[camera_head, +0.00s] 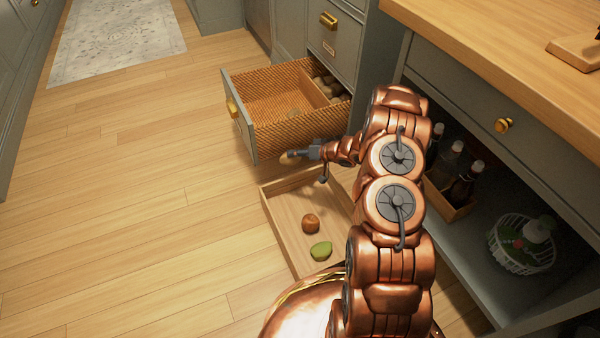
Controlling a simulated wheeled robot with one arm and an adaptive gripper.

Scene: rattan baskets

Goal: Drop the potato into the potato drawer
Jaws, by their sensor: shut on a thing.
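The potato drawer (240,142) is pulled out from the grey cabinet and lined with woven rattan. A divider splits it, and several brown potatoes (325,86) lie in the compartment at the back right. The larger front compartment looks mostly bare. My gripper (304,162) is low in front of the drawer's near rattan side, outside it in the picture. Whether my gripper touches the drawer side, I cannot tell.
A shallow wooden tray (272,222) below the drawer holds a brown round item (310,223) and a green item (321,250). Dark bottles (467,183) in a crate and a white wire basket (522,262) stand on the right shelf. The floor at left is clear.

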